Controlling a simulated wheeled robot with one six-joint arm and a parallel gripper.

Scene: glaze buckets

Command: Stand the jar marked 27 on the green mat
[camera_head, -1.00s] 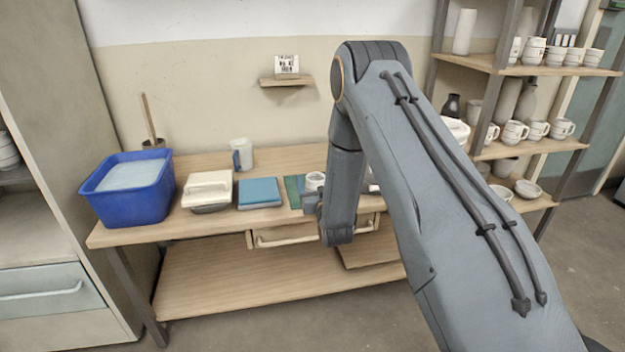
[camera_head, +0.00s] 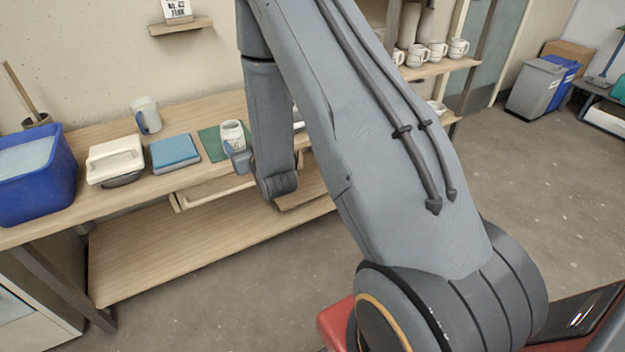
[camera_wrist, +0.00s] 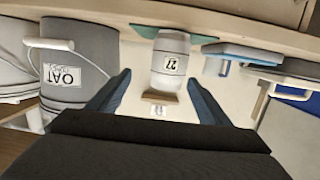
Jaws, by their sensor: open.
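The jar marked 27 (camera_wrist: 171,62) is white with a black-on-white label, and appears inverted in the wrist view. In the head view the jar (camera_head: 232,132) stands upright on the green mat (camera_head: 211,146), toward its right side. The mat (camera_wrist: 146,32) also shows behind the jar's base in the wrist view. My gripper (camera_wrist: 163,84) is open, with one finger on each side of the jar's picture and a visible gap to both. In the head view my gripper (camera_head: 238,158) is just in front of the jar, low by the table edge. Any contact there is hard to tell.
A grey bucket labelled OAT (camera_wrist: 78,50) shows left in the wrist view. A small wall shelf (camera_head: 181,26) hangs above.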

